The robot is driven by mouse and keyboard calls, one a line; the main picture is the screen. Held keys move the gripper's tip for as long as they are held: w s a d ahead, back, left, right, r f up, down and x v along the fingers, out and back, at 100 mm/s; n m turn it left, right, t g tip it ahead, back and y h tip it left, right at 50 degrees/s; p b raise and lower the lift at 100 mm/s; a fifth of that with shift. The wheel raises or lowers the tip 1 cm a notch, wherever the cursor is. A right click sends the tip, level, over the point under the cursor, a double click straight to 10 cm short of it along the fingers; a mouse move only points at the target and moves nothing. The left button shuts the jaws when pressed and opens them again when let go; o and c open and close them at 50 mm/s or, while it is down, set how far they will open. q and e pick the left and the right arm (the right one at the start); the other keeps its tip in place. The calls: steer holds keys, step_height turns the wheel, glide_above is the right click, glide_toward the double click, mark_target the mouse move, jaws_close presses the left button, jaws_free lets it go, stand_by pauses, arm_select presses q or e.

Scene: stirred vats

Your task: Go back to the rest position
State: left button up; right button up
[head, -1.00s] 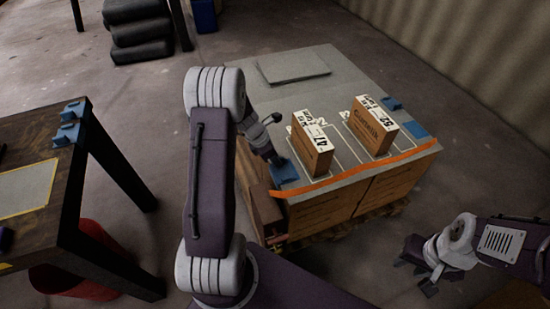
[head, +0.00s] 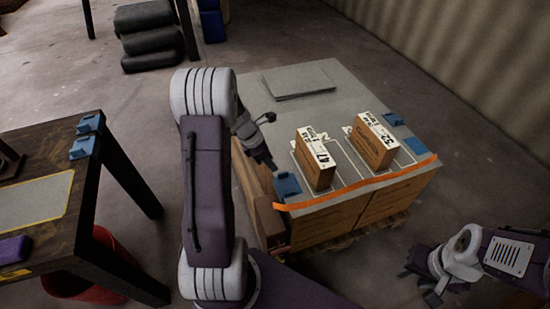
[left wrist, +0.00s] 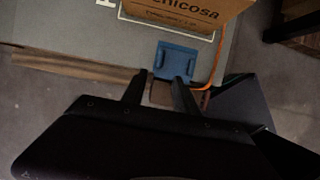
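My left gripper (head: 266,138) is above the left edge of the grey-topped pallet stack (head: 345,95) in the head view. In the left wrist view its two fingers (left wrist: 160,88) are spread with nothing between them. A blue holder (left wrist: 175,60) lies just beyond the fingertips, apart from them; it also shows in the head view (head: 287,185). My right gripper (head: 418,284) is low at the right, beside the stack, its fingers apart and empty. Two brown cartons with white printed tops stand in outlined spaces on the stack, the left carton (head: 315,171) and the right carton (head: 372,147).
A dark wooden table (head: 75,205) with blue holders (head: 87,135) stands at the left, a red bin (head: 80,280) beneath it. An orange strip (head: 365,186) runs along the stack's front edge. Bare floor lies between table and stack.

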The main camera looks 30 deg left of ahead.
arm_select(q)
steer(key=s+d+r+m, duration=0.1)
steer(key=d+r+m, duration=0.2)
steer(key=d, duration=0.3)
steer(key=s+d+r+m, duration=0.1)
steer(key=d+r+m, duration=0.2)
steer(key=d, duration=0.3)
steer(key=s+d+f+m+g+y, duration=0.1)
steer(key=s+f+m+g+y, duration=0.15)
steer(key=s+m, duration=1.4)
step_height(320, 180, up, 24)
steer(key=w+m+p, duration=0.2)
steer(key=m+p, duration=0.3)
steer(key=p, duration=1.9)
steer(key=shift+w, duration=0.4)
